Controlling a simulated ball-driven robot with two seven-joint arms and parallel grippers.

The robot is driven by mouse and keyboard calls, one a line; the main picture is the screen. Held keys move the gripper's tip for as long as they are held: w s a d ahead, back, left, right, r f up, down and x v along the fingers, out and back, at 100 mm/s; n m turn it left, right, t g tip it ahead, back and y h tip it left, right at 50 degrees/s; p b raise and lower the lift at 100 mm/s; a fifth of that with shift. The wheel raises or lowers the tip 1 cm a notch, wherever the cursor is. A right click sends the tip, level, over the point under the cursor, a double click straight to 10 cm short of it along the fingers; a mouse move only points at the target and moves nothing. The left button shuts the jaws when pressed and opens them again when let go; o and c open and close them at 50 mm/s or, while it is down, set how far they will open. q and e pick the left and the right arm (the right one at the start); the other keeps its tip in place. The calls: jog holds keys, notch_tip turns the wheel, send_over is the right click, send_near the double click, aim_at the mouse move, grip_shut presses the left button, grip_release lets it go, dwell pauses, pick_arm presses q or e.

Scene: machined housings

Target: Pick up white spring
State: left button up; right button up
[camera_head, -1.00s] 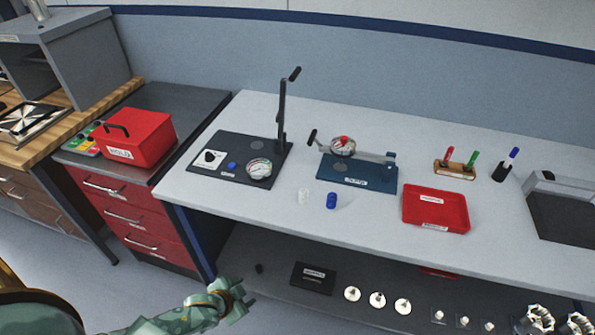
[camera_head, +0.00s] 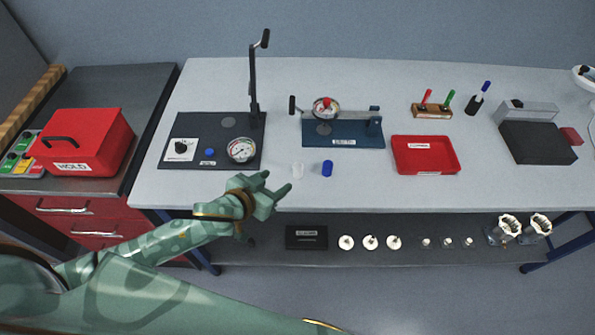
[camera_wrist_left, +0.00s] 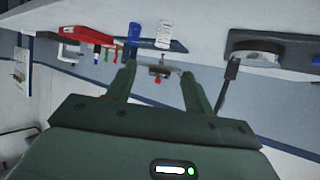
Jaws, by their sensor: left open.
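The white spring (camera_head: 298,170) stands near the front edge of the light table, just left of a blue spring (camera_head: 327,168). In the left wrist view, the white spring (camera_wrist_left: 164,34) shows beyond the fingertips, beside the blue spring (camera_wrist_left: 133,34). My left gripper (camera_head: 279,181) is open and empty, with its fingers at the table's front edge, a little left of and nearer than the white spring. Both fingers (camera_wrist_left: 158,72) show apart in the wrist view. My right gripper is in neither view.
Behind the springs stands a blue fixture with a gauge (camera_head: 345,134). A black board with a lever and a gauge (camera_head: 188,127) is at the left. A red tray (camera_head: 400,170) lies to the right. The shelf below (camera_head: 330,259) holds several small parts.

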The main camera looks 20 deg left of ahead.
aim_at(295, 170)
pick_arm(q)
jog(key=b+x, duration=0.1)
jog(key=x, duration=0.6)
jog(key=shift+w+f+b, duration=0.25)
jog(key=shift+b, duration=0.1)
jog(key=shift+w+f, duration=0.1)
jog(key=shift+w, duration=0.15)
jog(key=shift+w+d+f, duration=0.1)
jog(key=shift+w+f, duration=0.15)
jog(key=b+x, duration=0.1)
jog(key=x, duration=0.1)
jog(key=b+x, duration=0.1)
jog(key=x, duration=0.1)
jog(key=shift+s+f, duration=0.1)
jog(key=shift+f, duration=0.2)
jog(key=shift+w+f, duration=0.15)
jog(key=shift+w, duration=0.1)
jog(key=shift+c, duration=0.6)
jog(key=c, duration=0.9)
